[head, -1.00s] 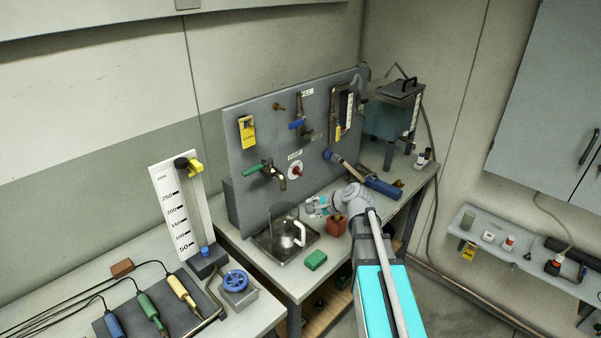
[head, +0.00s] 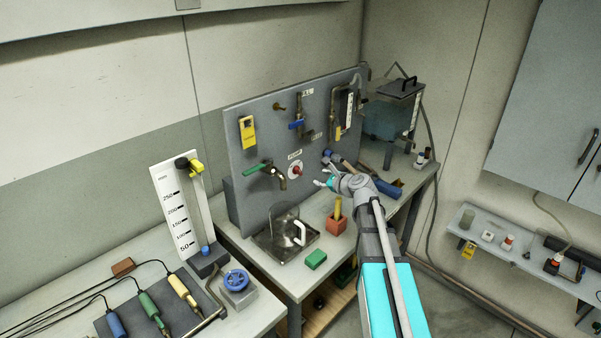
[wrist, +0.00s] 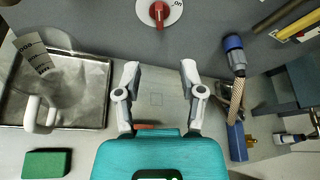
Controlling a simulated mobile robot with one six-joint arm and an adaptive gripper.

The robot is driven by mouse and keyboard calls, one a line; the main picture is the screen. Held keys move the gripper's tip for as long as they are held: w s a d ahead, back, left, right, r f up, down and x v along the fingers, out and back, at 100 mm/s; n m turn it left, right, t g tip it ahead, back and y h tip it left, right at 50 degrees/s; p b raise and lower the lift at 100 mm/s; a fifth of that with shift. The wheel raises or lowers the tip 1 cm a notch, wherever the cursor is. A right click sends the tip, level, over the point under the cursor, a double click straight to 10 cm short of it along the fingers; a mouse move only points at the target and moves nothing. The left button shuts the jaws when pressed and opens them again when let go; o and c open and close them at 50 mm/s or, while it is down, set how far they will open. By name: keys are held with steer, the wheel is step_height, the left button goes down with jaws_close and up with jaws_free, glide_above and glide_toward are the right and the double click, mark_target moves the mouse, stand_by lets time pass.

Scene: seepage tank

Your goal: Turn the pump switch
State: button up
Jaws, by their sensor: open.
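The pump switch (head: 296,170) is a red knob on a white round dial, mounted on the upright grey panel (head: 247,205) under a "PUMP" label. In the wrist view the switch (wrist: 159,12) is at the top middle, ahead of my fingers and partly cut off by the frame edge. My gripper (head: 322,178) is in front of the panel, a little right of and below the switch, and apart from it. In the wrist view my gripper (wrist: 160,75) has its two fingers spread, with nothing between them.
A green-handled tap (head: 262,168) sticks out left of the switch. A blue-ended hose (head: 340,160) is at its right.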

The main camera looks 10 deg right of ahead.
mark_target(300, 172)
steer(key=shift+w+f, duration=0.1)
steer(key=b+x, duration=0.4)
steer(key=x, duration=0.9)
steer(key=shift+w+a+b, duration=0.15)
steer(key=shift+w+b, duration=0.1)
steer(key=shift+b, duration=0.1)
jaws_close()
